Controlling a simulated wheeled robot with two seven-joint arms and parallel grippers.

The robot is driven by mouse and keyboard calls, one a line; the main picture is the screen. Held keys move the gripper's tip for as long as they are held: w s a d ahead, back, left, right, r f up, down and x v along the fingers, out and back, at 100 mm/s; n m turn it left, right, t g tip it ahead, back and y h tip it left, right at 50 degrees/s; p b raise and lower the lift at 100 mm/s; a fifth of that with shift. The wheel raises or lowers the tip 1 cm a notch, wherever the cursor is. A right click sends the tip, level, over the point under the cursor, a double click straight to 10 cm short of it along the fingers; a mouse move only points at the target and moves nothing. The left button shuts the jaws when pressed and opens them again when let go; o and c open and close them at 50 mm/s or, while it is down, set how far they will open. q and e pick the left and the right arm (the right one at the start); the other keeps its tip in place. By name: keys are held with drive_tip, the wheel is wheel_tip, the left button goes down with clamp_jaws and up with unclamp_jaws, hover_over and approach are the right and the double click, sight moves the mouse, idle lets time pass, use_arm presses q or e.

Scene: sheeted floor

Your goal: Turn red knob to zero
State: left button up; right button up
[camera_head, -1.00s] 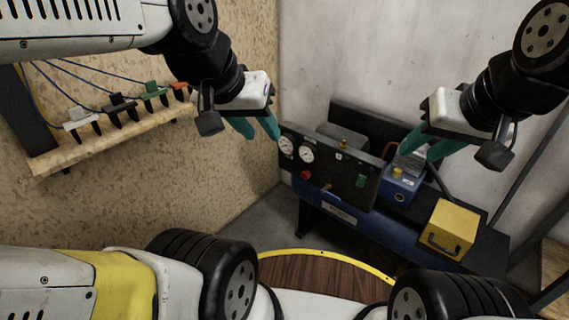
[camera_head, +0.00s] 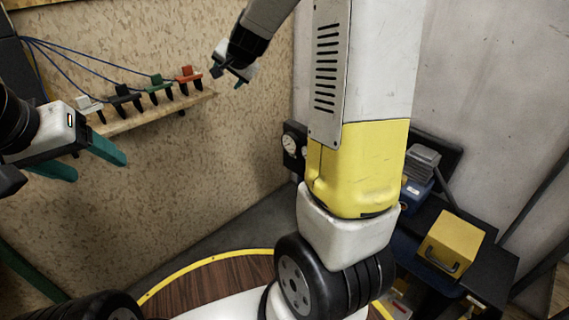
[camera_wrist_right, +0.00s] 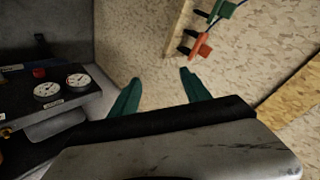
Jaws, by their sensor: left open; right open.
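The red knob (camera_wrist_right: 39,72) shows in the right wrist view at the left, on a dark panel beside two white gauges (camera_wrist_right: 47,92). In the head view my right arm hides the knob and most of the panel; one gauge (camera_head: 289,143) shows at its left edge. My right gripper (camera_head: 228,78) is near the wall shelf in the head view, away from the panel. In its wrist view its teal fingers (camera_wrist_right: 160,77) are apart with nothing between them. My left gripper (camera_head: 97,168) is open and empty at the left, in front of the board wall.
A wooden shelf (camera_head: 150,112) holds several coloured clamps with blue cables, including an orange-red one (camera_head: 188,75) close to my right gripper. A yellow box (camera_head: 451,242) and a blue device (camera_head: 416,192) stand on the bench at the right.

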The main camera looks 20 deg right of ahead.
drive_tip(key=w+d+f+m+h, duration=0.4)
drive_tip(key=w+d+f+m, duration=0.15)
drive_tip(key=w+f, duration=0.6)
drive_tip(key=w+d+f+m+h, duration=0.1)
drive_tip(key=d+f+h, duration=0.15)
drive_tip(key=f, duration=0.45)
drive_tip(key=w+d+f+m+h, duration=0.2)
drive_tip(key=d+f, duration=0.2)
drive_tip(key=f, duration=0.3)
drive_tip(key=s+d+f+m+g+h, duration=0.2)
drive_tip(key=s+d+f+h, duration=0.25)
drive_tip(key=s+f, duration=0.55)
drive_tip(key=s+d+f+m+g+h, duration=0.1)
drive_tip(key=s+d+f+m+h, duration=0.35)
drive_tip(key=f, duration=0.95)
drive_tip(key=d, duration=0.2)
drive_tip(key=d+n, duration=0.1)
drive_tip(key=w+d+n, duration=0.1)
drive_tip(key=d, duration=0.1)
drive_tip(key=shift+d+r+h, duration=0.1)
drive_tip(key=shift+d+h, duration=0.15)
drive_tip(key=shift+d, duration=0.1)
clamp_jaws()
